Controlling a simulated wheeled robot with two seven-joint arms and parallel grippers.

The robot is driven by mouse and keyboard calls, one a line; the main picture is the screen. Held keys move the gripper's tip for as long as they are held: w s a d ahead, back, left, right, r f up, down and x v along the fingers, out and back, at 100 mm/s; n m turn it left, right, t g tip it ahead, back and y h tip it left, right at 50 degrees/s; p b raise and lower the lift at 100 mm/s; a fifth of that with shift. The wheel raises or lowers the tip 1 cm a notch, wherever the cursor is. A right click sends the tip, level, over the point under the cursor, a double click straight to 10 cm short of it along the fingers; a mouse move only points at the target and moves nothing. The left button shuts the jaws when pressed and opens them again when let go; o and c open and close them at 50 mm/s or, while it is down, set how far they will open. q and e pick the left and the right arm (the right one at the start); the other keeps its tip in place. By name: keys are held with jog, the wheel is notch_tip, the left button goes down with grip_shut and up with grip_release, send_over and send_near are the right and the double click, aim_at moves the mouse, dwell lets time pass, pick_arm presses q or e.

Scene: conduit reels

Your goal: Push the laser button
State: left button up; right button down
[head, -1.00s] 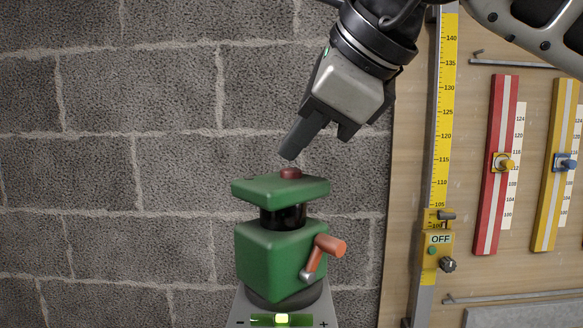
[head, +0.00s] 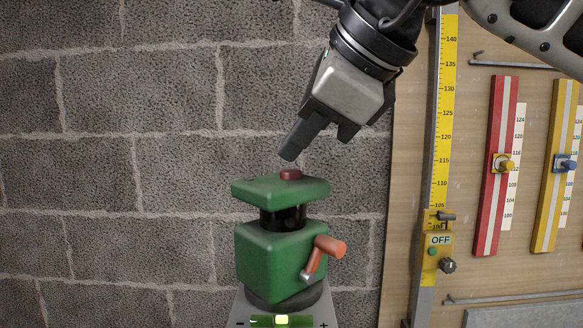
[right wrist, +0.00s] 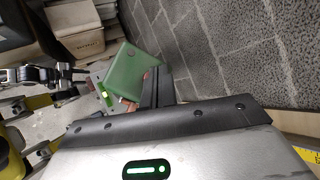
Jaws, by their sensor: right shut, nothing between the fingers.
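The green laser device (head: 281,255) stands upright on a grey stand in front of the block wall. Its dark red button (head: 291,174) sits on top of the green cap (head: 281,190). My right gripper (head: 291,154) is shut and empty, tilted down to the left. Its fingertips are just above the button, with a small gap in the head view. In the right wrist view the green cap (right wrist: 130,72) shows beyond the fingers (right wrist: 158,88), which partly hide the device. My left gripper is not in the head view.
An orange-red handle (head: 330,246) sticks out from the device's right side. A level vial (head: 281,321) is on the stand below. A yellow measuring rule (head: 447,110) with an OFF box (head: 439,252) and a red slider rail (head: 498,120) are on the right. The wall to the left is clear.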

jog(key=shift+f, duration=0.15)
dwell(0.4)
jog(key=shift+f+b, duration=0.3)
jog(key=shift+b, duration=0.2)
dwell(0.4)
jog(key=shift+r+p, duration=0.35)
jog(key=shift+r, duration=0.1)
notch_tip(320, 180, up, 6)
jog(key=p, duration=0.5)
